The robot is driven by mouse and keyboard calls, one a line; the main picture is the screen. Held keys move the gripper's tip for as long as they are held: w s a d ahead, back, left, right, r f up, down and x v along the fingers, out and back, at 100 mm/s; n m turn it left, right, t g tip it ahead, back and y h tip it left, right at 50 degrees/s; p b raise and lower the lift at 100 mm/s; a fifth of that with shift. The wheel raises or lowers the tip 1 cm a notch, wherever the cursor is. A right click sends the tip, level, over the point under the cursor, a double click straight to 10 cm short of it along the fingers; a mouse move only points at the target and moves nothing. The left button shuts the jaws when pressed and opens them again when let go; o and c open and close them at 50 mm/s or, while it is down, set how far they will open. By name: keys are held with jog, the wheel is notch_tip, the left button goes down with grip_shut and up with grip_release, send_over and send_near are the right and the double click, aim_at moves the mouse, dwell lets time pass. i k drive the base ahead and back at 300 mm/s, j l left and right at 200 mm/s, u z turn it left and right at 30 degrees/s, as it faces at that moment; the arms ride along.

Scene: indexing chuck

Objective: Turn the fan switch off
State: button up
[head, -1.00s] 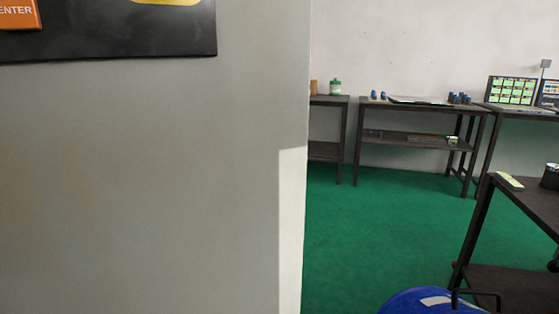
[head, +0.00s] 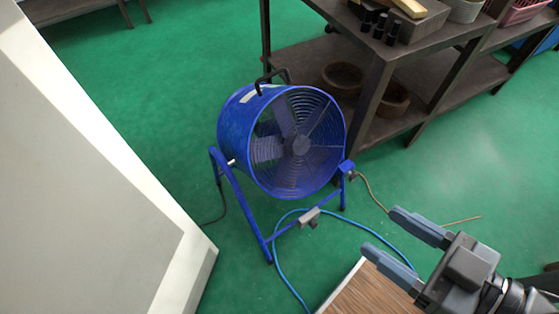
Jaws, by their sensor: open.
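A blue drum fan (head: 233,130) stands on the green floor on a blue tubular frame, its grille turned toward the front right. A small grey box (head: 309,217) sits on the lower front bar of the frame and may be the switch; its setting is too small to read. A small blue box is also at the right side of the drum. My gripper (head: 381,231) is at the lower right of the head view, with two grey fingers apart and nothing between them. It appears to the right of the fan and apart from it.
A pale wall or panel (head: 95,190) fills the left side. A dark shelf table (head: 370,62) with bowls and small items stands behind the fan. A wooden-topped surface (head: 365,292) lies below my gripper. A blue cable (head: 277,262) curves over the floor.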

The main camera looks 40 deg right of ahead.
aim_at(313, 224)
jog(key=k+l, duration=0.25)
jog(key=k, duration=0.2)
jog(key=k+l, duration=0.25)
jog(key=k, duration=0.2)
jog(key=k+l, duration=0.25)
jog(key=k, duration=0.2)
